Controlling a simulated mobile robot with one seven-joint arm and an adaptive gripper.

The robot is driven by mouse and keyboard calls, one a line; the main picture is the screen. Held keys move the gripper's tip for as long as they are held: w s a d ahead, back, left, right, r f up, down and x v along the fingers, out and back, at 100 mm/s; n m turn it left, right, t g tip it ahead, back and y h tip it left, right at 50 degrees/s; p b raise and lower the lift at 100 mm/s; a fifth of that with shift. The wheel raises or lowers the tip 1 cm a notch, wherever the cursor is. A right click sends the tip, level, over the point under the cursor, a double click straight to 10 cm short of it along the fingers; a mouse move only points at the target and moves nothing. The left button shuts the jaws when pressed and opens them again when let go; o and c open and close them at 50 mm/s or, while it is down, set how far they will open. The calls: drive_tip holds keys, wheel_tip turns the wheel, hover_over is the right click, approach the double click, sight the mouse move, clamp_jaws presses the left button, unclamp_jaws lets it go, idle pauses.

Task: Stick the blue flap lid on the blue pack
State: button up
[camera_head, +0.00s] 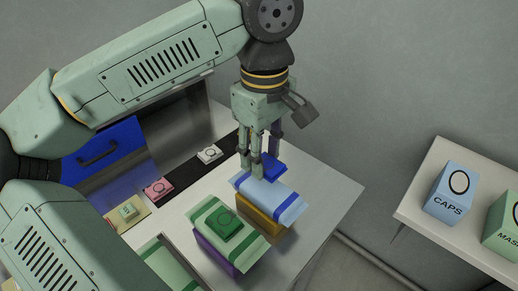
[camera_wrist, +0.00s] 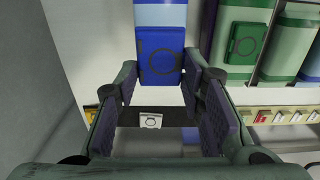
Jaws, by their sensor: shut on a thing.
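The blue flap lid (camera_head: 272,164) is a dark blue square with a round ring mark, and it shows clearly in the wrist view (camera_wrist: 160,56). My gripper (camera_head: 260,160) points down and is shut on the lid, with a finger at either side in the wrist view (camera_wrist: 160,78). The blue pack (camera_head: 268,191) is pale blue with darker blue bands and lies on an ochre block; part of it shows at the top of the wrist view (camera_wrist: 160,14). The lid is at the pack's far end and overlaps it in view. I cannot tell whether they touch.
A green pack (camera_head: 205,213) with a dark green lid (camera_head: 224,225) lies on a purple block beside the blue pack. White (camera_head: 209,153) and pink (camera_head: 158,188) lids lie to the left. A CAPS box (camera_head: 452,195) stands on a separate right-hand table.

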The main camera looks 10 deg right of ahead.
sight(263, 185)
drive_tip(key=shift+f+b, duration=1.7)
drive_tip(key=shift+f, duration=0.8)
drive_tip(key=shift+f+b, duration=0.3)
drive_tip(key=shift+b, duration=0.1)
drive_tip(key=o, duration=0.8)
wheel_tip(263, 185, up, 12)
drive_tip(key=shift+r, duration=0.1)
idle(0.3)
